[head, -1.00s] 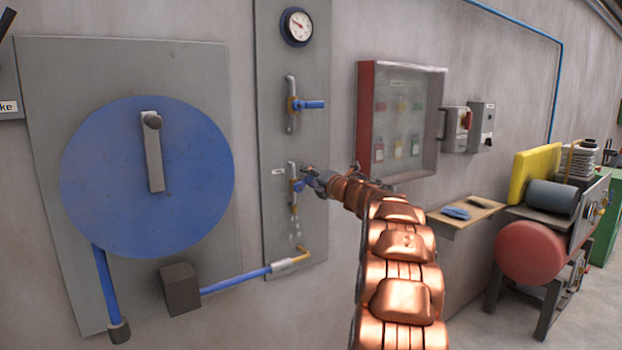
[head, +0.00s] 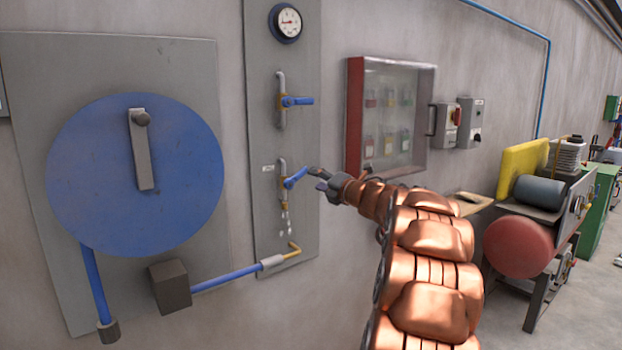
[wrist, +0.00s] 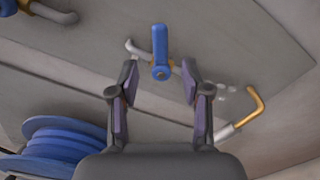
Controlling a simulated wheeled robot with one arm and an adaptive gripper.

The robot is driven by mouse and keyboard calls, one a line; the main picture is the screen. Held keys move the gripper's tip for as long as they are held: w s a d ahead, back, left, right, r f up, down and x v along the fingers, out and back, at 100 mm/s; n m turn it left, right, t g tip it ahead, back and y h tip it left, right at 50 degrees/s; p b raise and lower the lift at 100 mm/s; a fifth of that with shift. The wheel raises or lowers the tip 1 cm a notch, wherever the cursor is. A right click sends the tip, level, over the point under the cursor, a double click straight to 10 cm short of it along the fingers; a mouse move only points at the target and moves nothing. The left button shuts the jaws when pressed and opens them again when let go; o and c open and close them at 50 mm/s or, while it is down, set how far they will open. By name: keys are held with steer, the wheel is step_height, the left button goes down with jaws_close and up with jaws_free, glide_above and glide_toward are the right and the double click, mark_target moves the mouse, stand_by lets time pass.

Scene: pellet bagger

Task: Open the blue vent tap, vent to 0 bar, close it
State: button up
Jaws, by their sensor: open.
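The vent tap's blue handle (head: 296,178) sits on the lower pipe of the narrow grey panel and slants up to the right. White puffs (head: 285,222) show below its outlet. In the wrist view the blue handle (wrist: 160,45) stands just beyond and between my fingertips. My gripper (head: 318,178) is open and empty at the right of the handle; the wrist view shows both fingers spread (wrist: 160,80), with a gap to the handle. The pressure gauge (head: 287,22) is at the panel top; its needle points left, and its figures are too small to read.
A second blue-handled tap (head: 298,101) sits above, its handle level. A large blue disc (head: 95,180) with a grey lever is at the left. A red-framed glass cabinet (head: 395,115) is on the wall close to my arm. A blue pipe (head: 225,281) runs below.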

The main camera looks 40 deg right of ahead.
steer(key=s, duration=0.3)
steer(key=shift+a, duration=0.15)
steer(key=shift+c, duration=0.4)
